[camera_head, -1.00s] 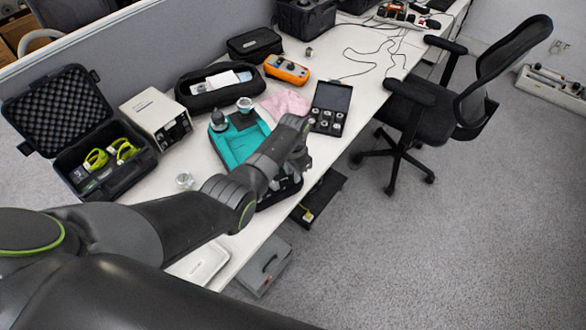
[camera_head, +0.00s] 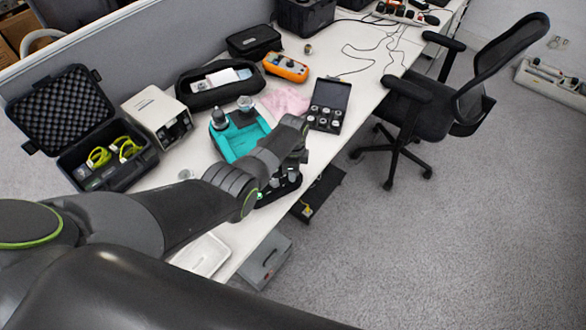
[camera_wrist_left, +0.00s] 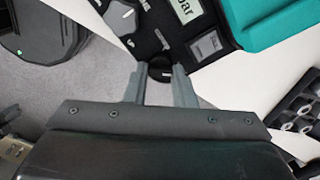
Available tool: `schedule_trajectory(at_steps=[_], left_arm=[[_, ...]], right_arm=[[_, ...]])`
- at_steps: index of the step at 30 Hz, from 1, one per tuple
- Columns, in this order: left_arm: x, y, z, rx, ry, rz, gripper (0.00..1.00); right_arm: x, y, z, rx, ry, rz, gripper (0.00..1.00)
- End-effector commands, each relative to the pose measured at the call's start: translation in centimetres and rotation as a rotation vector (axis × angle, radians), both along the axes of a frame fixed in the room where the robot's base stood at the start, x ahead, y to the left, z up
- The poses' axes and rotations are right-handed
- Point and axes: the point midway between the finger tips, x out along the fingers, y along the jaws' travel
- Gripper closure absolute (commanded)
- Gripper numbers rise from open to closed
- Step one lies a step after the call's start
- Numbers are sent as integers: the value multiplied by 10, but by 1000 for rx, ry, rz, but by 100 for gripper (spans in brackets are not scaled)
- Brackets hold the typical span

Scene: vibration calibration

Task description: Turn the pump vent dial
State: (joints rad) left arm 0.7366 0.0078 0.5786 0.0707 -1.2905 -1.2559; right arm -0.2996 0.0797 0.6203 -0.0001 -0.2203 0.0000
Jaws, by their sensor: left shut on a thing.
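The pump is a teal unit (camera_head: 241,139) with a black panel, in the middle of the desk in the head view. Its teal body (camera_wrist_left: 275,22) and its black panel (camera_wrist_left: 172,22) with a "bar" display show in the left wrist view. The vent dial (camera_wrist_left: 159,69), a small black knob with a pale mark, sits at the panel's edge between my left fingertips. My left gripper (camera_wrist_left: 160,82) is shut on it. In the head view my arm hides the dial and most of the panel. A second knob (camera_wrist_left: 122,16) with a white pointer is nearby. My right gripper is out of view.
An open case (camera_head: 103,160) with yellow-green items and a beige box (camera_head: 157,115) stand left on the desk. A black case of small round parts (camera_head: 327,106) lies right of the pump. A pink cloth (camera_head: 284,102) lies behind it. A chair (camera_head: 415,110) stands right.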

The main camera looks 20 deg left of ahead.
Motion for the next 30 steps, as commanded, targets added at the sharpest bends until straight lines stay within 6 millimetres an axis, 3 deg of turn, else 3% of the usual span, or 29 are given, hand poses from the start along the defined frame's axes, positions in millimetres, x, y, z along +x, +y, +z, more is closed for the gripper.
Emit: schedule_trajectory(at_steps=[9, 25, 26, 30], left_arm=[[1, -1, 1, 0, -4, -115, 100], [1, -1, 1, 0, -4, -136, 100], [1, -1, 1, 0, -4, -136, 74], [0, 0, 1, -1, -3, -136, 56]], right_arm=[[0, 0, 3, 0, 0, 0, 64], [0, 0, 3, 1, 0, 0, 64], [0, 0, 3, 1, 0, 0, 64], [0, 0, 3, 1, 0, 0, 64]])
